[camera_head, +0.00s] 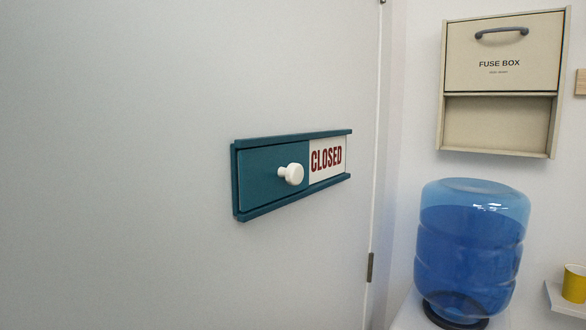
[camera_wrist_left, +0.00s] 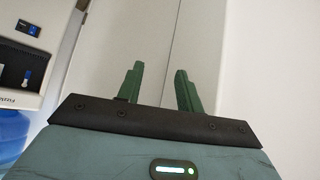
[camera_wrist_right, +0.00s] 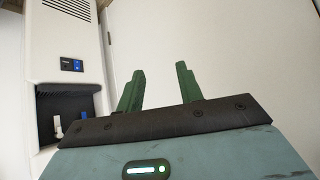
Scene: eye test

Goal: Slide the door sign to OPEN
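The door sign (camera_head: 240,212) is a teal frame on a pale grey door (camera_head: 130,150) in the head view. Its teal slider panel (camera_head: 262,170) covers the left part, and a white round knob (camera_head: 291,174) sticks out of it. The word CLOSED (camera_head: 326,159) shows in red on white at the right end. Neither gripper shows in the head view. My left gripper (camera_wrist_left: 160,85) shows in its wrist view with green fingers apart and nothing between them. My right gripper (camera_wrist_right: 160,88) shows in its wrist view, also with fingers apart and empty.
A blue water bottle (camera_head: 470,245) stands at the right of the door. A beige fuse box (camera_head: 500,60) hangs above it. A yellow cup (camera_head: 574,284) sits on a small shelf (camera_head: 566,302) at the far right. The door around the sign is clear.

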